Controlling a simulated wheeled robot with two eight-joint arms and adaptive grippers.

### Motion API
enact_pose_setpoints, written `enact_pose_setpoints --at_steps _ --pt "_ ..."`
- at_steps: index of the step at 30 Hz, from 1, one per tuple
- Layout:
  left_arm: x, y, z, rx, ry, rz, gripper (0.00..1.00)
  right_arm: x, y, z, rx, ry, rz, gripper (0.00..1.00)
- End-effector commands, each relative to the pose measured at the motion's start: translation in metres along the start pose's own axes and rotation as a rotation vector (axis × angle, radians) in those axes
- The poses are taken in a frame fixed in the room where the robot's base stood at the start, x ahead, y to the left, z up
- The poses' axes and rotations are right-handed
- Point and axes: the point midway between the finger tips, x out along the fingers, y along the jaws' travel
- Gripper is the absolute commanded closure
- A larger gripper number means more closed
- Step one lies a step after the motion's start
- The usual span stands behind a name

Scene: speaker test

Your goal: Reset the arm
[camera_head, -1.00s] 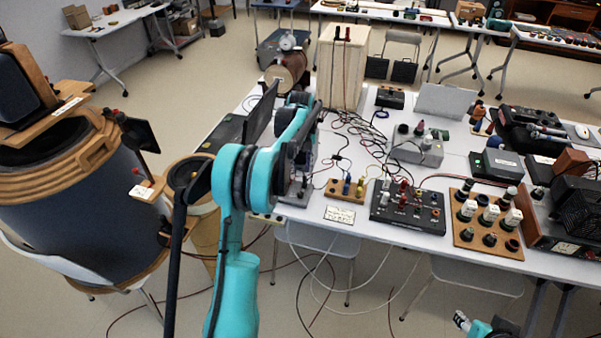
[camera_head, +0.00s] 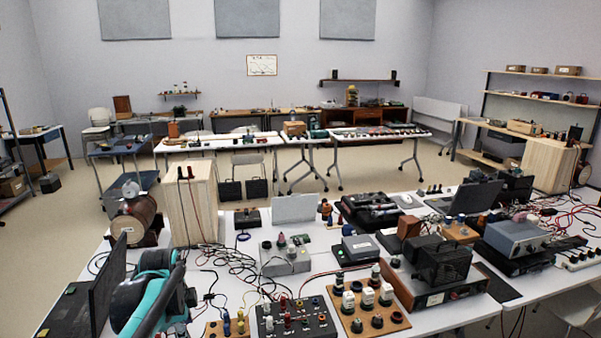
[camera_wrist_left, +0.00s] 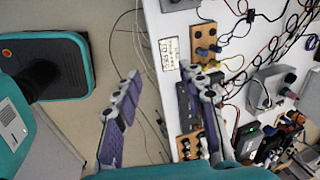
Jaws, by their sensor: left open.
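My left arm (camera_head: 150,295) is teal and black and reaches in at the lower left of the head view, in front of the table. Its gripper does not show clearly there. In the left wrist view my left gripper (camera_wrist_left: 160,72) has its two grey-purple fingers spread wide with nothing between them. The fingers are over the table's edge, one over the floor side and one over the tabletop equipment. Whether they touch anything cannot be told. My right gripper is in neither current view.
The white table holds a black knob box (camera_head: 292,318), a wooden connector board (camera_head: 367,318), a grey box (camera_head: 285,262), a tall wooden cabinet (camera_head: 193,203) and tangled cables. A dark flat screen (camera_head: 108,283) stands beside my left arm. Open floor lies behind the table.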

Motion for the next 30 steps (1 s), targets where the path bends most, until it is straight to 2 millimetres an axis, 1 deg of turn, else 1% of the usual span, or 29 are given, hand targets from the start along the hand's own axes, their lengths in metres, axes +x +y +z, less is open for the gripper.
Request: enact_pose_setpoints --at_steps 1,3,5,7,9,12,16,18,22,24,30 --pt "-0.011 0.019 -0.007 -0.087 0.008 -0.026 0.58 0.000 0.000 0.000 0.000 0.000 0.000 0.60" --pt "-0.023 0.043 -0.016 -0.232 0.027 -0.066 0.58 0.000 0.000 0.000 0.000 0.000 0.000 0.60" --pt "-0.031 0.065 -0.022 -0.355 0.049 -0.097 0.58 0.000 0.000 0.000 0.000 0.000 0.000 0.60" --pt "-0.038 0.090 -0.028 -0.500 0.080 -0.128 0.58 0.000 0.000 0.000 0.000 0.000 0.000 0.60" --pt "-0.041 0.116 -0.033 -0.645 0.119 -0.156 0.58 0.000 0.000 0.000 0.000 0.000 0.000 0.60" --pt "-0.041 0.152 -0.038 -0.844 0.182 -0.184 0.58 0.000 0.000 0.000 0.000 0.000 0.000 0.60" --pt "-0.034 0.188 -0.042 -1.063 0.264 -0.201 0.58 0.000 0.000 0.000 0.000 0.000 0.000 0.60" --pt "-0.030 0.202 -0.043 -1.149 0.300 -0.202 0.58 0.000 0.000 0.000 0.000 0.000 0.000 0.60" --pt "-0.024 0.216 -0.044 -1.249 0.342 -0.201 0.58 0.000 0.000 0.000 0.000 0.000 0.000 0.60" --pt "-0.023 0.219 -0.045 -1.272 0.352 -0.200 0.58 0.000 0.000 0.000 0.000 0.000 0.000 0.60" --pt "-0.023 0.219 -0.045 -1.272 0.352 -0.200 0.58 0.000 0.000 0.000 0.000 0.000 0.000 0.60"
